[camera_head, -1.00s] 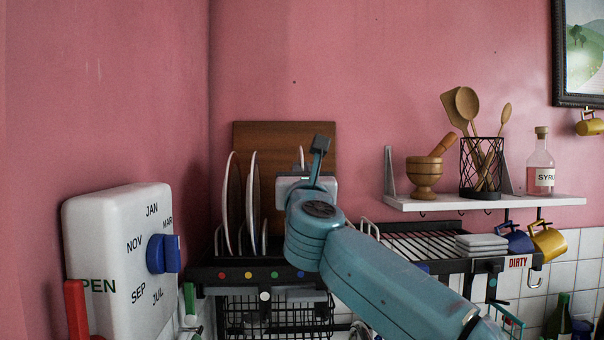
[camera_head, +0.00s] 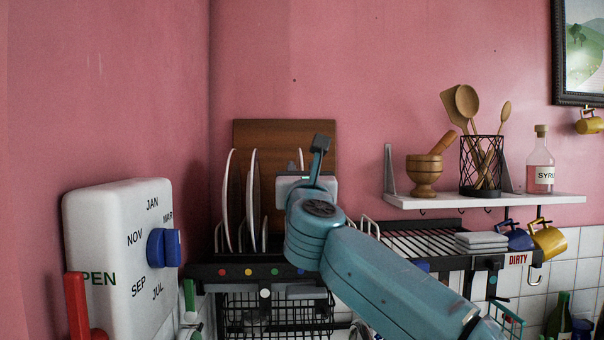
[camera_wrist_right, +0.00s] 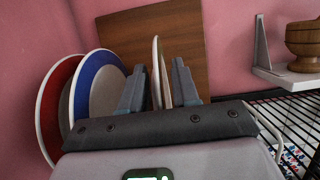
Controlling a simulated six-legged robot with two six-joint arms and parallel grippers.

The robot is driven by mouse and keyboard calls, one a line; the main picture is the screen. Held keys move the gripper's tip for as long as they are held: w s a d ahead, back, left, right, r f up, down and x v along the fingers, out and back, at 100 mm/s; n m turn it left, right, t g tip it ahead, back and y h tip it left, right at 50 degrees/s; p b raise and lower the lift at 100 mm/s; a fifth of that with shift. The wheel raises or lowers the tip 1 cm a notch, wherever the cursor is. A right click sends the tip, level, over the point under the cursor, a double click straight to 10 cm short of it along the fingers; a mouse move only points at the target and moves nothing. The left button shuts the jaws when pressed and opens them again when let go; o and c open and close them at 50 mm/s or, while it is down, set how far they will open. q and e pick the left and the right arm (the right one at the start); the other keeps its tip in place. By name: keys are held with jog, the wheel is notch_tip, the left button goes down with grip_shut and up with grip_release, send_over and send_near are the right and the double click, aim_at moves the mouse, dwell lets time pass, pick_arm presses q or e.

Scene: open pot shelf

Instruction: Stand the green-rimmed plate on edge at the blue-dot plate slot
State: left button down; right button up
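My right gripper (camera_wrist_right: 158,85) is at the drying rack, with one finger on each side of a plate standing on edge (camera_wrist_right: 157,72). Gaps show beside the plate, so the gripper looks open around it. This plate is seen nearly edge-on, so its rim colour cannot be told. In the head view its upper edge (camera_head: 300,158) shows behind my wrist, above the right end of the row of dots. The plate's foot is hidden. My left gripper is not in view.
A red-rimmed plate (camera_wrist_right: 52,98) and a blue-rimmed plate (camera_wrist_right: 92,82) stand on edge to the left. A wooden board (camera_head: 270,130) is behind the rack (camera_head: 235,272). A wall shelf (camera_head: 470,202) with a mortar (camera_head: 424,177) is on the right.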

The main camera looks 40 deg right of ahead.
jog(key=shift+w+f, duration=0.1)
dwell(0.3)
jog(key=b+v, duration=0.6)
jog(key=v, duration=1)
jog(key=shift+a+b, duration=0.1)
jog(key=shift+b, duration=0.3)
jog(key=shift+s, duration=0.2)
